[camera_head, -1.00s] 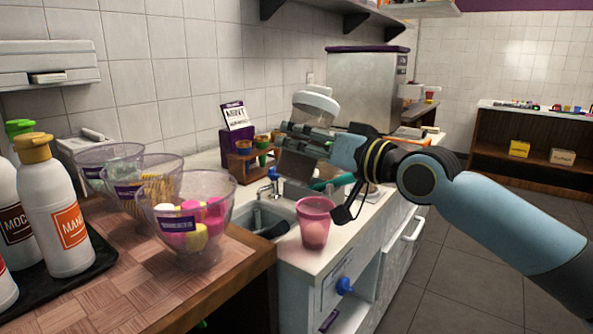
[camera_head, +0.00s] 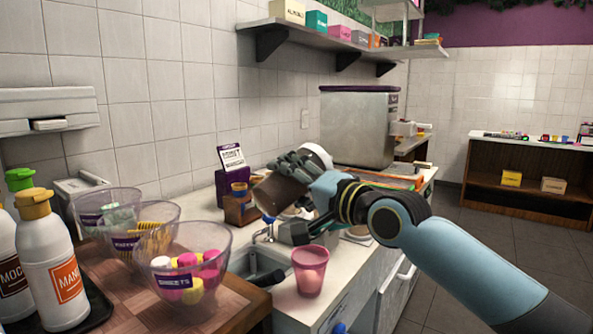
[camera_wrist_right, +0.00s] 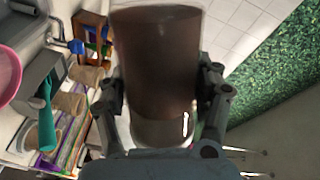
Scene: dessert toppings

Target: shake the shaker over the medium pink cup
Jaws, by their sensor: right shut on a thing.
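The shaker (camera_head: 278,195) is a brown cylinder with a white end; it fills the middle of the right wrist view (camera_wrist_right: 160,60). My right gripper (camera_head: 290,190) is shut around its body, with a finger on each side. The shaker is tilted, brown end to the lower left and white end to the upper right, in the air above the counter. The pink cup (camera_head: 310,284) stands upright on the counter below the shaker, with pale pink content. A pink rim (camera_wrist_right: 8,78) shows at the left edge of the wrist view. My left gripper is out of view.
Clear bowls of toppings, the nearest a sweets bowl (camera_head: 160,262), stand on the wooden board at left. Sauce bottles (camera_head: 52,262) stand left of them. A sink (camera_head: 262,268) lies left of the cup. A steel machine (camera_head: 358,125) stands behind my gripper.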

